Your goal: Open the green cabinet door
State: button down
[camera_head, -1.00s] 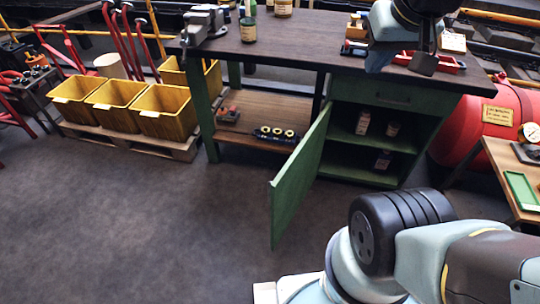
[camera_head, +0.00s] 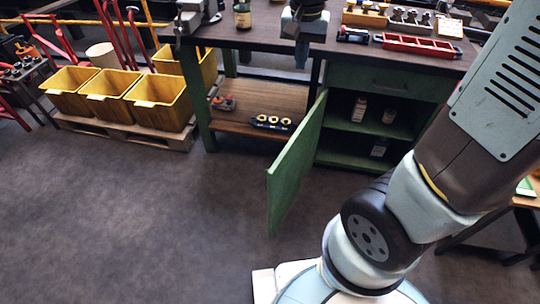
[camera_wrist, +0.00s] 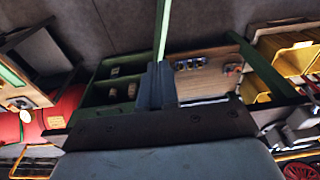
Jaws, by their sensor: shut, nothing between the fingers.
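The green cabinet door (camera_head: 297,165) stands swung out from the cabinet under the workbench, well clear of the opening. In the wrist view the door (camera_wrist: 163,28) shows nearly edge-on, beyond my fingertips. The open green cabinet (camera_head: 350,152) shows its shelf and a few small bottles inside. My gripper (camera_head: 302,55) points down in front of the bench top, above the door's top edge in the picture. Its fingers are together and empty in the wrist view (camera_wrist: 156,72). I cannot tell exactly how far they are from the door.
The dark bench top (camera_head: 270,30) carries a vise (camera_head: 192,14), a bottle (camera_head: 242,14) and a red tray (camera_head: 418,47). Yellow bins (camera_head: 160,105) stand on a pallet at left. A red tank (camera_wrist: 68,108) shows in the wrist view. The floor left of the door is clear.

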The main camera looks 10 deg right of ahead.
jog(key=w+a+f+m+h, duration=0.2)
jog(key=a+f, duration=0.4)
jog(key=f, duration=0.4)
jog(key=w+a+f+m+g+h, duration=0.1)
jog(key=w+a+f+h, duration=0.3)
jog(key=f, duration=0.6)
jog(key=s+a+f+m+h, duration=0.1)
jog(key=a+f+m, duration=0.1)
jog(key=a+f, duration=0.65)
jog(key=s+d+f, duration=0.2)
jog(key=d+f, duration=0.8)
jog(key=d, duration=0.1)
jog(key=shift+f, duration=0.15)
